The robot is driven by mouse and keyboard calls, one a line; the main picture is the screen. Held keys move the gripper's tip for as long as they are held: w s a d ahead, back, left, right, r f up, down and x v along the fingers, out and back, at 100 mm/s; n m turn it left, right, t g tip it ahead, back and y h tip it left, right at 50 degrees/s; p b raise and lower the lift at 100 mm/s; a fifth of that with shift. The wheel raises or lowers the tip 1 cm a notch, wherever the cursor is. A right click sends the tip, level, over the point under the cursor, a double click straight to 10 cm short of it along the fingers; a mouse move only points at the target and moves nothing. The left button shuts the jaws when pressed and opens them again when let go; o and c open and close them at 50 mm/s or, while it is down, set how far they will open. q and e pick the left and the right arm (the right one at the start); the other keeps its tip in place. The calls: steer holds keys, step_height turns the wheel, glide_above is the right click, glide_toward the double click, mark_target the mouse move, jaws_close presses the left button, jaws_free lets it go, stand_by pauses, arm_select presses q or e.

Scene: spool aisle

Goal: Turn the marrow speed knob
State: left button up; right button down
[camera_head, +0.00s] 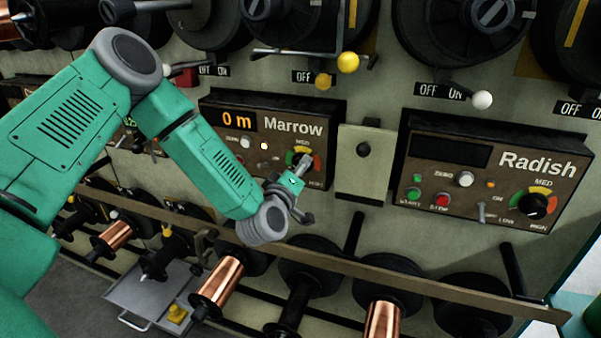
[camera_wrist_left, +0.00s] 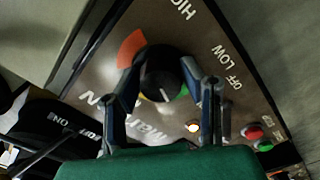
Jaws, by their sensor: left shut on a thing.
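The Marrow panel (camera_head: 262,142) is a brown box on the wall with a lit "0 m" display (camera_head: 237,120). Its black speed knob (camera_wrist_left: 160,72) has a coloured dial ring and a pale pointer line. In the wrist view the line points toward the lower edge, near the yellow and green part of the ring. My left gripper (camera_head: 303,163) reaches the panel's lower right and hides most of the knob in the head view. In the wrist view its two fingers (camera_wrist_left: 167,82) are on either side of the knob, shut on it. My right gripper is not in view.
The Radish panel (camera_head: 455,190) with its own black knob (camera_head: 533,206) is to the right. A small plate (camera_head: 362,180) stands between the panels. A wooden rail (camera_head: 400,273) and copper spools (camera_head: 219,287) are below. Levers with ball ends (camera_head: 348,62) are above.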

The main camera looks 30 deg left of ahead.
arm_select(q)
steer(key=shift+a+n+b, duration=0.1)
steer(key=shift+n+b, duration=0.25)
steer(key=shift+n, duration=0.65)
steer(key=o, duration=1.1)
steer(key=shift+c, duration=0.2)
steer(key=shift+o, duration=0.4)
steer(key=shift+a+f, duration=0.1)
steer(key=v, duration=1.1)
steer(key=shift+s, duration=0.4)
